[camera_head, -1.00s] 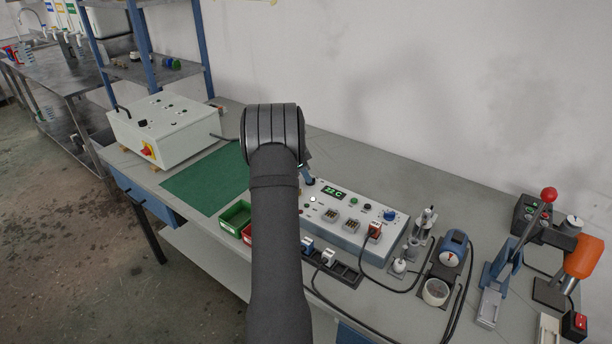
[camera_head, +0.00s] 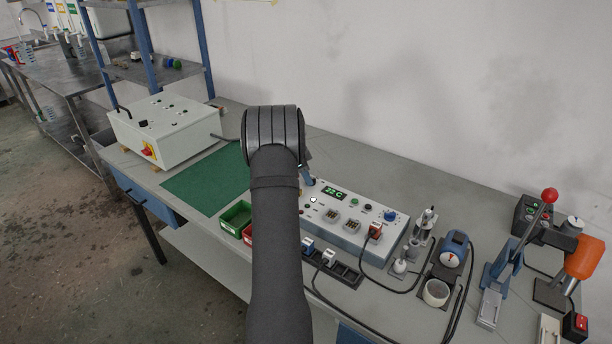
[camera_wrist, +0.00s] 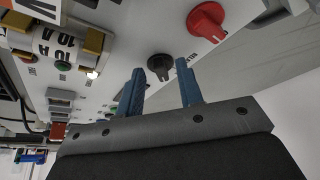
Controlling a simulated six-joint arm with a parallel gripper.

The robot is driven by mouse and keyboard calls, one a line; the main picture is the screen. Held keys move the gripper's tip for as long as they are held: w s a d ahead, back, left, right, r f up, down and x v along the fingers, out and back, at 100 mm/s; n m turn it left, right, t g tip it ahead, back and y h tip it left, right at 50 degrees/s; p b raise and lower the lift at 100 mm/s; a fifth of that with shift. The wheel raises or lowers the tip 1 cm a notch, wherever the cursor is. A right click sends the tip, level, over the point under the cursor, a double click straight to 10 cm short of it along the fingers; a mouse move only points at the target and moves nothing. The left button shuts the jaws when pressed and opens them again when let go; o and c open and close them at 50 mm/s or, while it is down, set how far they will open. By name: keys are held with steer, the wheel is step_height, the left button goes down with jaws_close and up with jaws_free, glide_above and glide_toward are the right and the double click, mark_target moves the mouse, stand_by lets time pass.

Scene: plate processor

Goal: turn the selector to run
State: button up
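In the wrist view a black selector knob (camera_wrist: 160,66) sits on the white panel, its pointer ridge towards my gripper. My gripper (camera_wrist: 161,70) is open, with one blue finger on each side of the knob in the picture. I cannot tell whether the fingers reach or touch it. The run marking is not readable. In the head view the white processor box (camera_head: 349,245) with a green display lies right of my arm. Only a blue bit of my gripper (camera_head: 308,180) shows there, by the box's left end; my arm hides that end.
A red knob (camera_wrist: 207,21) stands right of the black one, and yellow clamp-like parts (camera_wrist: 93,42) lie to the left. On the bench, a blue knob (camera_head: 390,215) and a red plug (camera_head: 375,230) with cable are on the box. A green mat (camera_head: 208,180) is clear.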

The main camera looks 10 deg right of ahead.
steer(key=v, duration=1.7)
steer(key=shift+r, duration=0.15)
steer(key=shift+w+a, duration=0.1)
steer(key=x, duration=1.7)
